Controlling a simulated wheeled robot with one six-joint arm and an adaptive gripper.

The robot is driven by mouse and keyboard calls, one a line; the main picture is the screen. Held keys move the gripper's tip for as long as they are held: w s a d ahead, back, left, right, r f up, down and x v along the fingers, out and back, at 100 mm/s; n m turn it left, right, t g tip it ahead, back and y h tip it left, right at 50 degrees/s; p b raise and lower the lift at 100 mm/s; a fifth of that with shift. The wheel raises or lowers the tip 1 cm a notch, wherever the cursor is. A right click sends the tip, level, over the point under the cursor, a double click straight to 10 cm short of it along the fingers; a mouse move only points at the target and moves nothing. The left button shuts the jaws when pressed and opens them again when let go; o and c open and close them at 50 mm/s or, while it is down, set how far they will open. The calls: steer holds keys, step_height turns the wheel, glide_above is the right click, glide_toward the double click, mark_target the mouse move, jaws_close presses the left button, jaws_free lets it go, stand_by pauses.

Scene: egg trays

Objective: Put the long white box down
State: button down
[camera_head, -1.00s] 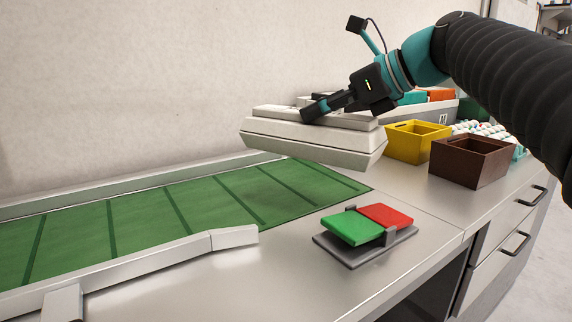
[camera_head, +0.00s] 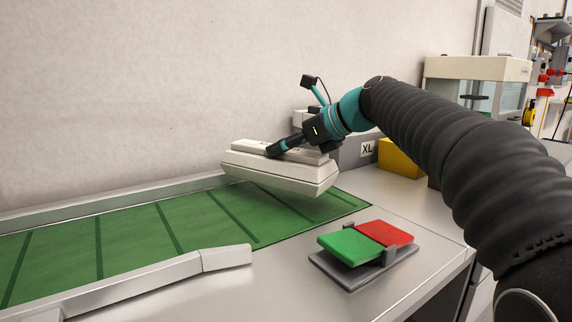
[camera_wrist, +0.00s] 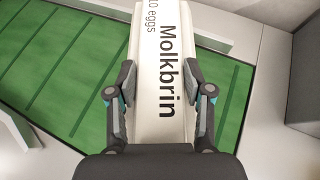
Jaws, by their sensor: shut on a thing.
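The long white box (camera_head: 275,172) is an egg carton held in the air, slightly tilted, over the far right part of the green belt (camera_head: 190,222). My gripper (camera_head: 273,152) is shut on its upper part. In the wrist view the box (camera_wrist: 165,65) lies between the two fingers of my gripper (camera_wrist: 160,92), and its label reads "Molkbrin" and "10 eggs". The belt (camera_wrist: 50,62) shows below the box in that view. A gap between box and belt seems to remain, but its height is hard to tell.
Metal rails (camera_head: 130,281) edge the belt. A holder with a green pad (camera_head: 349,246) and a red pad (camera_head: 386,233) stands on the counter at front right. A yellow bin (camera_head: 398,160) and a grey container marked XL (camera_head: 358,152) stand behind my arm.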

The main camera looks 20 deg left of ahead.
mark_target(287, 162)
steer(key=shift+f+b, duration=0.55)
steer(key=shift+f, duration=1.35)
steer(key=shift+f, duration=0.1)
steer(key=shift+c, duration=2.3)
jaws_free()
steer(key=shift+f, duration=0.1)
steer(key=shift+s+d+r, duration=0.1)
steer(key=shift+d+r, duration=0.15)
steer(key=shift+r, duration=0.05)
steer(key=v, duration=1.1)
steer(key=shift+s+d+p, duration=0.1)
steer(key=shift+d+p, duration=0.1)
steer(key=shift+p, duration=0.2)
